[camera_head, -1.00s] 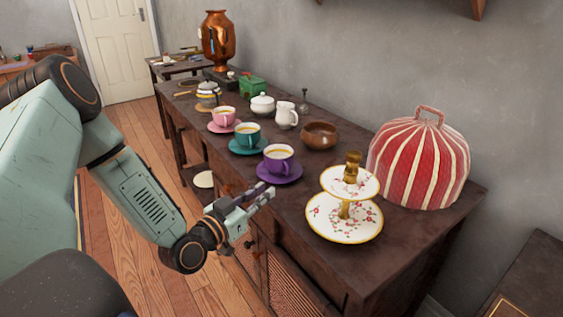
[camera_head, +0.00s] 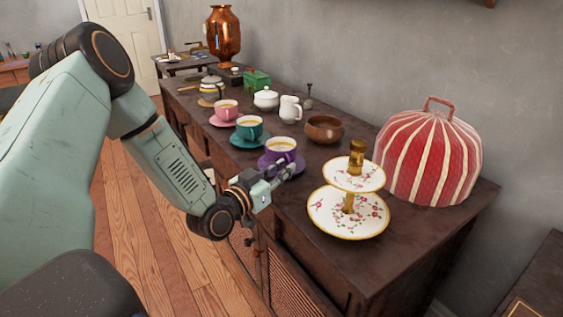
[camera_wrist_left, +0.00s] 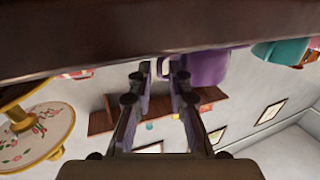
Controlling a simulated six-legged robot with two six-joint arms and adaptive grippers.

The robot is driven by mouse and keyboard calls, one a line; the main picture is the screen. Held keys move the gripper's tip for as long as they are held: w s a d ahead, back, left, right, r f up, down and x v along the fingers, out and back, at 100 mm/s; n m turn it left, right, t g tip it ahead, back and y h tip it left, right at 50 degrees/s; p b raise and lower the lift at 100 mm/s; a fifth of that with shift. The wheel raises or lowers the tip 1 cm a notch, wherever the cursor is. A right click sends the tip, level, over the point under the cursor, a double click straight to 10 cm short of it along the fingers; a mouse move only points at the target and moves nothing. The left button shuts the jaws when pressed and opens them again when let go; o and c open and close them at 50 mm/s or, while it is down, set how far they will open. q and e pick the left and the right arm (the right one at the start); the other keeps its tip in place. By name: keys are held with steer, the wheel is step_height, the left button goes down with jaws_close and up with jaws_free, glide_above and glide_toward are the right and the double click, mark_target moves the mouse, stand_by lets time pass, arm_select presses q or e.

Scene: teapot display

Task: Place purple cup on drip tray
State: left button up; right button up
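The purple cup (camera_head: 283,147) stands upright on its purple saucer (camera_head: 296,168) near the table's front edge, with tea-coloured liquid inside. My left gripper (camera_head: 284,171) is at the cup's near side, overlapping the saucer. In the left wrist view, which is upside down, the gripper's fingers (camera_wrist_left: 161,74) are apart, with the purple cup (camera_wrist_left: 207,67) just beyond and to the right. The cup's handle seems to lie at the finger gap; contact is unclear. My right gripper is out of view.
A teal cup (camera_head: 250,127) and pink cup (camera_head: 226,109) on saucers stand behind the purple cup. A two-tier floral stand (camera_head: 349,214) is close on the right. A brown bowl (camera_head: 323,129), white jug (camera_head: 291,109) and red striped cosy (camera_head: 432,158) stand along the back.

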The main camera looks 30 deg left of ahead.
arm_select(q)
steer(key=shift+w+d+r, duration=0.1)
steer(key=shift+w+d, duration=0.05)
steer(key=shift+w, duration=0.55)
jaws_close()
